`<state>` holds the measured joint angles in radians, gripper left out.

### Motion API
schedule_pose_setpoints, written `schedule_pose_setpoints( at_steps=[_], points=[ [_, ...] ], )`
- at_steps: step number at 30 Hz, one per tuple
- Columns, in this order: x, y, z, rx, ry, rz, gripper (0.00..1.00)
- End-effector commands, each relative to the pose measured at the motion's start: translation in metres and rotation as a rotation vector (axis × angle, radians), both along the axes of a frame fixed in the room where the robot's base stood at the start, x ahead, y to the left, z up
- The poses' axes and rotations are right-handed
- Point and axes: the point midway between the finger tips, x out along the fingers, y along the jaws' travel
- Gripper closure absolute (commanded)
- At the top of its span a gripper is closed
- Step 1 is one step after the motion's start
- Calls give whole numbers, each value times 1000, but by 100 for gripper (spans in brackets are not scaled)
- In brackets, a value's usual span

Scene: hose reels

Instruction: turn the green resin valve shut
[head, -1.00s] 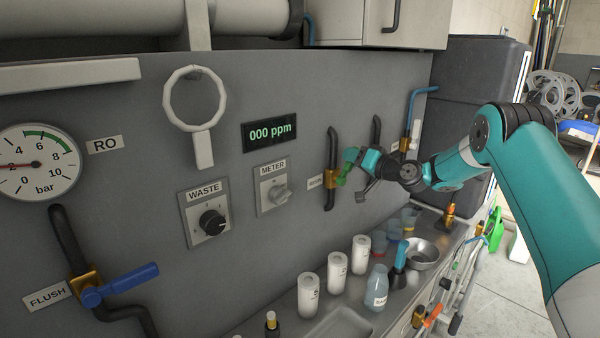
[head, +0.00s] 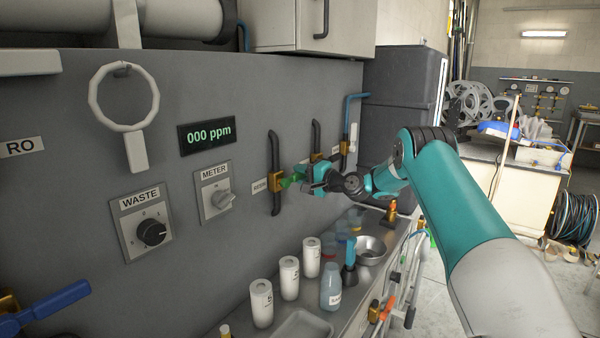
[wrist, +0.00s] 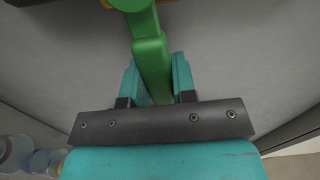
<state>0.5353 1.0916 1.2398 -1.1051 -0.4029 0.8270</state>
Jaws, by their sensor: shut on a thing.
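The green resin valve has a green lever handle (head: 288,181) on a brass body (head: 277,182), set in a dark vertical pipe on the grey panel. A partly readable label is to its left. My gripper (head: 304,178) is at the handle's right end, with the lever pointing right, out from the body. In the wrist view, the green lever (wrist: 148,50) runs down between the two teal fingers (wrist: 157,82) of my gripper, which is shut on it. The lever's far end is hidden by the gripper.
A second pipe with a brass valve (head: 316,157) stands just right, close behind my gripper. Below, the counter holds white canisters (head: 289,278), a blue-grey bottle (head: 331,287) and a metal bowl (head: 370,248).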

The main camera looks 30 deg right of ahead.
Motion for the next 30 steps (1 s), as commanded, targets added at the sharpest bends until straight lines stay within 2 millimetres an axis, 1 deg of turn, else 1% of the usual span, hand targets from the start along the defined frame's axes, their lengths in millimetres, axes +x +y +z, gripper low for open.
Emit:
schedule_pose_setpoints(
  at_steps=[1,9,23,24,26,27,30],
  points=[
    [1,-2,0,17,2,-8,100],
    [1,-2,-4,78,29,-8,100],
    [1,-1,-5,90,35,-7,100],
    [1,-1,-5,90,34,-7,66],
    [1,-1,-5,89,35,-6,52],
    [0,-1,-5,88,36,-5,49],
    [0,0,-6,89,37,-4,49]
  ],
)
